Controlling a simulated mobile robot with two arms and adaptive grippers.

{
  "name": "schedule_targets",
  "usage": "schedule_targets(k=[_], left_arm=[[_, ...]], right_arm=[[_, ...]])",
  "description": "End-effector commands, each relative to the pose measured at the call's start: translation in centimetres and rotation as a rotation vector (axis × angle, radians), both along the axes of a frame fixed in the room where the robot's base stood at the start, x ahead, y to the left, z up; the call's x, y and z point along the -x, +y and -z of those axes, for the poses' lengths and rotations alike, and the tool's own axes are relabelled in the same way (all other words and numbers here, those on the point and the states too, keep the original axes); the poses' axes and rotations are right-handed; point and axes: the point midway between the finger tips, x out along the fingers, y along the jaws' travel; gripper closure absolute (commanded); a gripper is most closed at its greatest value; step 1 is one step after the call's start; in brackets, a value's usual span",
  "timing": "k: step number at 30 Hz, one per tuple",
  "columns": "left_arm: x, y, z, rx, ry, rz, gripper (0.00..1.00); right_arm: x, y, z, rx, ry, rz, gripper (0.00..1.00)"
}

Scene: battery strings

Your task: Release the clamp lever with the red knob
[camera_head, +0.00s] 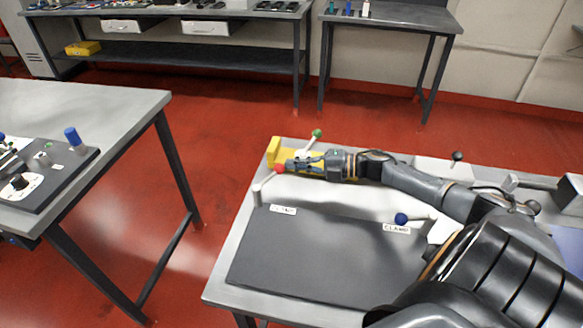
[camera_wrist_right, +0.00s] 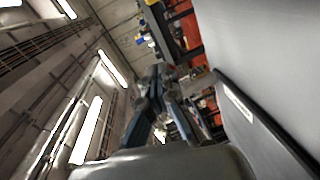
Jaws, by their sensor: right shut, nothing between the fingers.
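The red knob (camera_head: 280,168) tops a pale clamp lever (camera_head: 266,181) at the back left of the near bench. A label (camera_head: 283,210) lies by its base. My right gripper (camera_head: 294,164) is shut and empty. Its fingertips are right beside the red knob, on its right; I cannot tell whether they touch it. The wrist view shows the gripper's dark fingers (camera_wrist_right: 157,92) converging, and I cannot make out the red knob there. My left gripper is not in view.
A blue-knobbed lever (camera_head: 401,219) with a CLAMP label stands at the dark plate's (camera_head: 320,258) right. A green knob (camera_head: 317,133) is just behind my gripper, by a yellow block (camera_head: 273,150). A black knob (camera_head: 457,156) is farther right. Another bench (camera_head: 120,105) stands left.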

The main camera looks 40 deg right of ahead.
Motion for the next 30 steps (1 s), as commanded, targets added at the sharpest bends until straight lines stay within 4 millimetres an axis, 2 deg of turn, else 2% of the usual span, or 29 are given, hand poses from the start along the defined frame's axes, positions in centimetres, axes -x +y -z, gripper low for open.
schedule_targets(k=[13, 17, 24, 30], left_arm=[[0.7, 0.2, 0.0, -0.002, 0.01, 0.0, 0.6], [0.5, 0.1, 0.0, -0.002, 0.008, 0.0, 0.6], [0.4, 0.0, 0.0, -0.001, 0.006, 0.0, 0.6], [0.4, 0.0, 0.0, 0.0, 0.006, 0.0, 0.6]], right_arm=[[-0.1, 0.1, -0.8, -0.002, -0.007, -0.001, 1.0], [0.0, 0.1, -2.7, 0.0, -0.007, -0.005, 1.0], [0.1, -0.1, -7.2, 0.001, -0.003, -0.001, 1.0], [0.2, -0.2, -9.6, -0.001, -0.002, 0.001, 1.0]])
